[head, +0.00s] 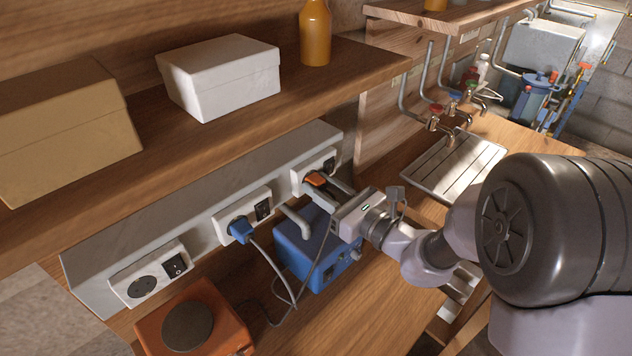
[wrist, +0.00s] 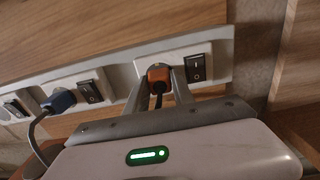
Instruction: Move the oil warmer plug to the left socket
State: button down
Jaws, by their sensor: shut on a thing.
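An orange plug (head: 315,179) sits at the right socket (head: 300,180) of the wall strip. My gripper (head: 316,189) is shut on it, and the wrist view shows the orange plug (wrist: 158,74) between the two fingers (wrist: 158,82). A black cord hangs from it. Whether it is fully seated I cannot tell. The left socket (head: 143,287) is empty, with a black switch beside it. An orange-red warmer with a round dark plate (head: 190,325) stands below the left socket. The cord's far end is hard to trace.
A blue plug (head: 240,230) with a grey cord fills the middle socket (head: 222,226). A blue box (head: 295,250) stands on the counter under my gripper. A wooden shelf (head: 230,112) with a white box (head: 220,78) overhangs the strip.

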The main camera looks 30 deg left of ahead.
aim_at(322, 187)
jog(key=shift+b+v, duration=0.75)
jog(key=shift+v, duration=2.2)
